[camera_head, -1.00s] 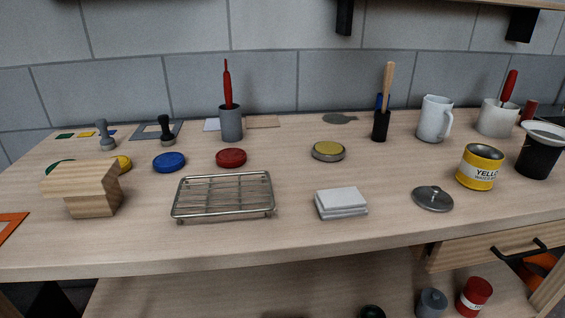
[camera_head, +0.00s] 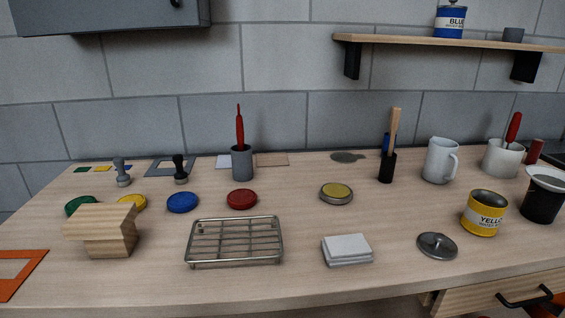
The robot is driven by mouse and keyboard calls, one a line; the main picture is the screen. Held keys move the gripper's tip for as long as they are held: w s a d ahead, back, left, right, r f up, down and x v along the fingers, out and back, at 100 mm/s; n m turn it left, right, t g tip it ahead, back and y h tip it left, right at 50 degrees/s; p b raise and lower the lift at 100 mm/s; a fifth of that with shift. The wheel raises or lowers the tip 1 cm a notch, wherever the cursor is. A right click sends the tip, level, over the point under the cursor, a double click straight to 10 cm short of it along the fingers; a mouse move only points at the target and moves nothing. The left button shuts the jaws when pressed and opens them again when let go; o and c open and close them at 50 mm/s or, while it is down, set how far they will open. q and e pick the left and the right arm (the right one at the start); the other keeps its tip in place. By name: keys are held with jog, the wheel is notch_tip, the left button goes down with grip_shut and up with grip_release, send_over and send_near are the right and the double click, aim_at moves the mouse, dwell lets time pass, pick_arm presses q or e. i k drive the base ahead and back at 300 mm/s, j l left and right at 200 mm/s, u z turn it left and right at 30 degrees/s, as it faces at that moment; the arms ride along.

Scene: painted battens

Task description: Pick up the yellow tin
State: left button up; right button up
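The yellow tin (camera_head: 482,214) stands upright on the right part of the wooden bench. It has a white label band with dark lettering and its top looks open and dark inside. A round grey metal lid (camera_head: 437,245) with a knob lies on the bench to the left of the tin and nearer the front edge. Neither of my grippers shows in the head view.
A black pot (camera_head: 543,197) with a pale rim stands close to the right of the tin. A white mug (camera_head: 440,161) and a white crock (camera_head: 503,158) stand behind. White blocks (camera_head: 347,249) and a wire rack (camera_head: 235,241) lie left. A drawer (camera_head: 500,295) is below.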

aim_at(484, 211)
jog(key=z, duration=1.3)
